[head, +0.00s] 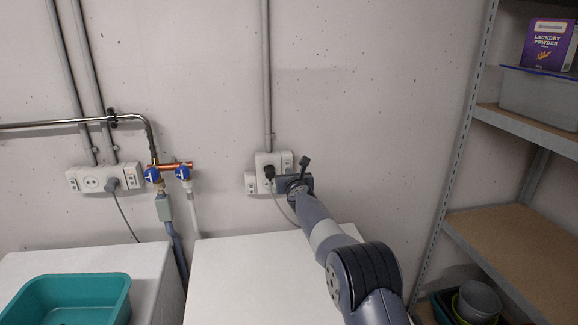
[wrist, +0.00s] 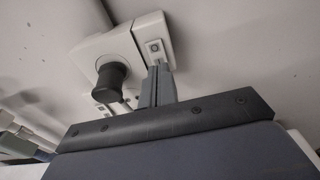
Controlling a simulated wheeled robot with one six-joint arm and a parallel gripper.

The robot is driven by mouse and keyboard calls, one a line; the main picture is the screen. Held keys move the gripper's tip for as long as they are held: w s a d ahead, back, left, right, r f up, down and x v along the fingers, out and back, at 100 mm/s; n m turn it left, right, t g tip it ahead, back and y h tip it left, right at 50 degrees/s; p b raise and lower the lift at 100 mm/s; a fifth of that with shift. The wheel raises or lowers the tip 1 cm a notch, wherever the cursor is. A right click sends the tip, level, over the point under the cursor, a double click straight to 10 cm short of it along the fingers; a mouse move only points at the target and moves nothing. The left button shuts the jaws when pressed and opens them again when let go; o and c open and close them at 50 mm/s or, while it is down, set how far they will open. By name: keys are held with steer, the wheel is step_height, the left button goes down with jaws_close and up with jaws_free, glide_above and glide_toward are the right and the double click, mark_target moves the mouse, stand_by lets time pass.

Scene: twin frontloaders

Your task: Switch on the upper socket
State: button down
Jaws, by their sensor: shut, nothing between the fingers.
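A white double wall socket (head: 267,160) is on the concrete wall in the middle of the head view, with a black plug (head: 269,173) in it. A small switch (head: 287,157) is at its upper right; another switch (head: 251,183) is at its lower left. The wrist view shows the socket plate, the black plug (wrist: 112,80) and the switch (wrist: 154,47) close up. My gripper (wrist: 157,70) is shut and empty. Its tips are at the lower edge of that switch in the picture; I cannot tell whether they touch. My gripper (head: 284,183) hides the socket's lower right part in the head view.
A second socket (head: 93,180) with a grey plug is at the left, beside blue-handled taps (head: 183,173) and pipes. Two white machine tops (head: 245,265) stand below, one with a teal basin (head: 75,290). A metal shelf (head: 530,130) stands at the right.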

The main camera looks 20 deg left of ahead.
steer(key=shift+w+a+p, duration=0.15)
steer(key=shift+w+p, duration=0.25)
steer(key=shift+p, duration=0.05)
steer(key=shift+f, duration=0.1)
steer(key=shift+f+b, duration=0.1)
steer(key=shift+b, duration=0.2)
